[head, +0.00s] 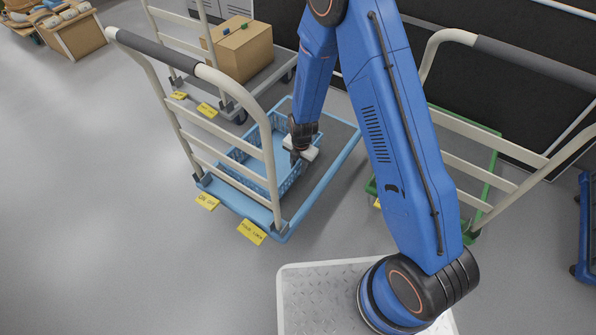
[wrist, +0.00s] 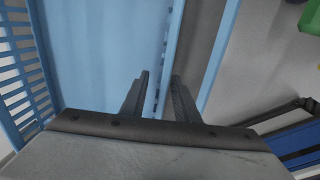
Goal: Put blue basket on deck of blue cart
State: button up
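The blue basket (head: 247,187) is on the deck (head: 330,158) of the blue cart (head: 318,193), behind the cart's handle frame. It looks upright and level, and seems to rest on the deck. My gripper (head: 297,160) is at the basket's right long wall. In the wrist view, my gripper (wrist: 161,76) has its two fingers apart, one on each side of the basket wall (wrist: 164,72), with gaps beside the wall. The basket floor (wrist: 100,50) looks empty where it shows. The arm and handle hide parts of the basket.
A cart with a cardboard box (head: 240,50) stands behind. A green cart (head: 487,180) stands to the right. Yellow labels (head: 252,232) lie on the floor by the blue cart. A metal tread plate (head: 315,300) is in front. The floor at left is clear.

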jog(key=r, duration=0.8)
jog(key=shift+s+d+r, duration=0.2)
jog(key=shift+r, duration=0.1)
jog(key=shift+r, duration=0.1)
jog(key=s+d+r+m+t, duration=0.1)
jog(key=s+d+r+m, duration=0.25)
jog(key=r, duration=0.55)
jog(key=s+d+r+m, duration=0.2)
jog(key=d+r+m, duration=0.3)
jog(key=r, duration=0.4)
jog(key=s+d+r+m+t, duration=0.1)
jog(key=s+d+r+m, duration=0.3)
jog(key=r, duration=0.5)
jog(key=s+d+r+m+t, duration=0.1)
jog(key=s+d+r+m, duration=0.4)
jog(key=s+m, duration=0.3)
jog(key=s+d+r+m+t, duration=0.1)
jog(key=s+d+r+m, duration=0.4)
jog(key=s, duration=0.8)
notch_tip(320, 180, up, 2)
jog(key=m, duration=0.3)
jog(key=shift+d+r+h, duration=0.2)
jog(key=shift+d+h, duration=0.05)
jog(key=shift+h, duration=0.05)
jog(key=shift+a, duration=0.1)
